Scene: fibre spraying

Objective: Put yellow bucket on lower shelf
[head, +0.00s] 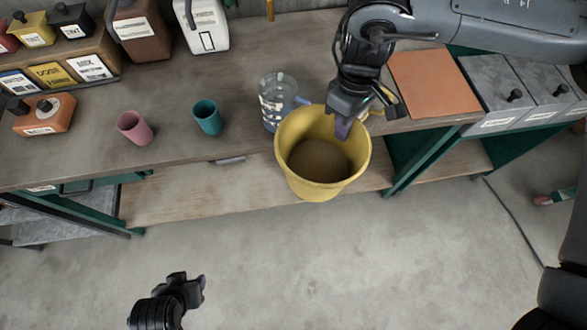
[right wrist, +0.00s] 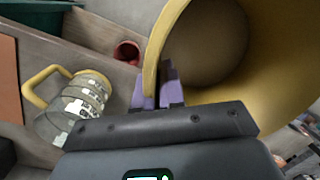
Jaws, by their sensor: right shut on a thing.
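The yellow bucket (head: 323,150) hangs upright at the front edge of the workbench, in front of and above the lower shelf (head: 240,196). Its open top shows and it looks empty. My right gripper (head: 343,128) is shut on the bucket's rim at its upper right. In the right wrist view, the purple fingertips (right wrist: 158,92) pinch the rim of the bucket (right wrist: 262,60). The lower shelf is a bare wooden board under the bench, partly hidden by the bucket. My left gripper (head: 193,285) is low in front of the bench over the floor; its jaw opening is unclear.
A clear measuring jug (head: 275,101) stands just left of the bucket on the bench (head: 175,85). A teal cup (head: 207,117) and a pink cup (head: 135,128) stand further left. Green legs (head: 425,160) flank the shelf. An orange mat (head: 433,83) lies at right.

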